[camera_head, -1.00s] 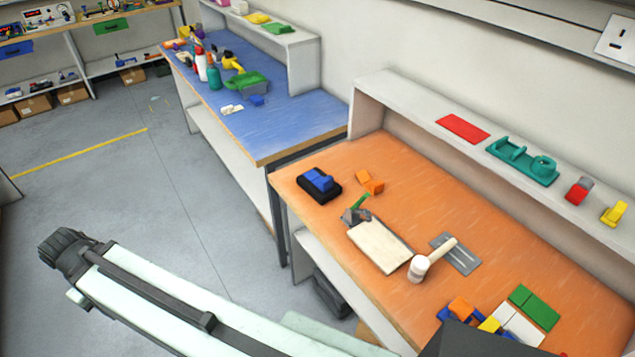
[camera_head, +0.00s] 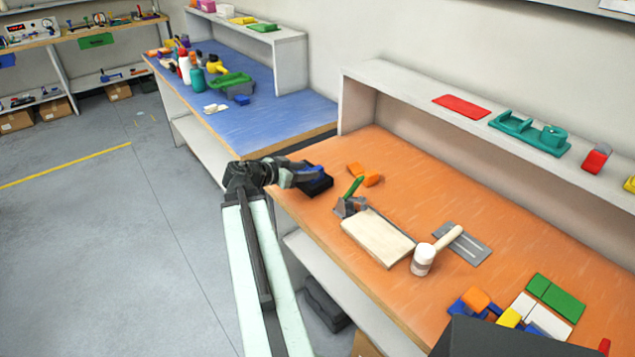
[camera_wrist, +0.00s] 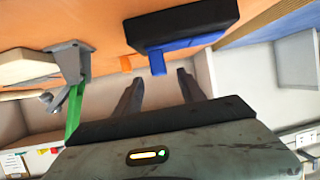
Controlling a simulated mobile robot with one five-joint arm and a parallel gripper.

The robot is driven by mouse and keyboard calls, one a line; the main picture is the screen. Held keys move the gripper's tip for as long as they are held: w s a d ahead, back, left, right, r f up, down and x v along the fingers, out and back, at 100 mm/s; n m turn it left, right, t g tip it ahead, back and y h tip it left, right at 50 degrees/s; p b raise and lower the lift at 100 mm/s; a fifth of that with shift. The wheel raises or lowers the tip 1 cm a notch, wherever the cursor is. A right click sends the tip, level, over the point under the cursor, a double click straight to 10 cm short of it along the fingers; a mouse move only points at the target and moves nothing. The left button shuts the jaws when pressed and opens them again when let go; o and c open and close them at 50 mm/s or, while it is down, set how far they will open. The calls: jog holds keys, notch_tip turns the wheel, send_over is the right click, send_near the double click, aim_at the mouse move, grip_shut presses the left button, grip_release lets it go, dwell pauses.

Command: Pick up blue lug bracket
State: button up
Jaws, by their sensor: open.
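The blue lug bracket (camera_wrist: 157,59) shows in the wrist view, resting against a black block (camera_wrist: 182,22), with its narrow blue end pointing toward my fingers. My gripper (camera_wrist: 160,77) is open, its two dark fingers spread to either side of that end. I cannot tell whether the fingers reach past it. In the head view my gripper (camera_head: 302,174) is at the left end of the orange bench, by the black block (camera_head: 319,186), and mostly hides the bracket.
Orange pieces (camera_head: 364,174) lie just right of the block on the orange bench (camera_head: 400,165). A grey shelf (camera_head: 400,84) runs along the back.

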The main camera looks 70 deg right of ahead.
aim_at(322, 169)
jog(key=shift+b+x, duration=1.5)
jog(key=shift+x, duration=2.45)
jog(key=shift+r, duration=0.1)
grip_shut()
